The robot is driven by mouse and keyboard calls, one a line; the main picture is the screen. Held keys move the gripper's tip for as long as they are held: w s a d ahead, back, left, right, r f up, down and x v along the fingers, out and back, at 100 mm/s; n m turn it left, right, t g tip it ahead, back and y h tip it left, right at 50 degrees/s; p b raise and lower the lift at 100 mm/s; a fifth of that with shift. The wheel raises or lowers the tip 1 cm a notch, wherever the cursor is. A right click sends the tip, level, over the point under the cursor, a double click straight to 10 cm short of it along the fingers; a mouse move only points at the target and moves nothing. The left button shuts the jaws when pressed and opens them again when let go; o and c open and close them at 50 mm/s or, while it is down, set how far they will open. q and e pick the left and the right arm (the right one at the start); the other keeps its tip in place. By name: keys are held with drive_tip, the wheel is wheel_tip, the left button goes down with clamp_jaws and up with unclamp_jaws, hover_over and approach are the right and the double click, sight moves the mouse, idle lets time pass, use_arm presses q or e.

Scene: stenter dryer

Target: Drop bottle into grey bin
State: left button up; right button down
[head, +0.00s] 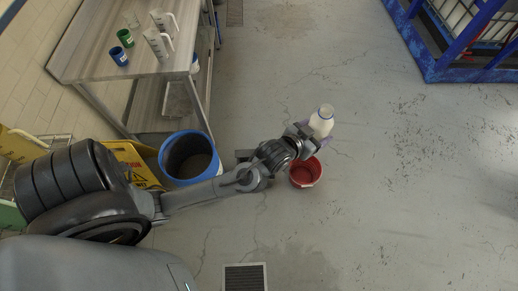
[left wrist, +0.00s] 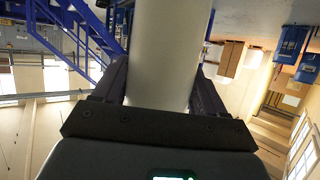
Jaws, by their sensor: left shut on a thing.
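A white bottle (head: 320,122) with a blue ring near its top is at the end of my left arm in the head view. My left gripper (head: 317,132) is shut on it. In the left wrist view the white bottle (left wrist: 163,45) fills the space between the two dark fingers of the left gripper (left wrist: 160,88). The bottle looks roughly upright and is held above the floor. I see no clearly grey bin in the head view. My right gripper is in neither view.
A red bucket (head: 305,181) stands on the floor just below the gripper in the picture. A blue-rimmed barrel (head: 165,160) stands left, beside a yellow cart (head: 128,160). A table (head: 95,50) holds jugs and cups. Blue framing (head: 430,60) is at upper right. The right floor is clear.

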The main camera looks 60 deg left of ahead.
use_arm(q)
drive_tip(key=w+a+f+n+y+b, duration=0.1)
drive_tip(key=a+f+b, duration=0.45)
drive_tip(key=f, duration=0.65)
drive_tip(key=a+f+n+y+b, duration=0.1)
drive_tip(key=a+f+b, duration=0.5)
drive_tip(key=f, duration=0.6)
drive_tip(key=w+a+f+n+y+b, duration=0.1)
drive_tip(key=a+f+b, duration=0.3)
drive_tip(key=f+b, duration=0.55)
drive_tip(key=s+a+f+y+b, duration=0.1)
drive_tip(key=a+f+b, duration=0.4)
drive_tip(key=f+b, duration=0.6)
drive_tip(key=s+a+f+n+g+y+b, duration=0.1)
drive_tip(key=s+a+f+b, duration=0.2)
drive_tip(key=f+b, duration=0.9)
drive_tip(key=s+a+f+n+g+b, duration=0.1)
drive_tip(key=a+f+b, duration=0.6)
drive_tip(key=f, duration=1.9)
drive_tip(key=s+b, duration=0.1)
drive_tip(key=b, duration=0.4)
drive_tip(key=shift+a+f+y, duration=0.15)
drive_tip(key=shift+f+y, duration=0.25)
drive_tip(key=o, duration=1.3)
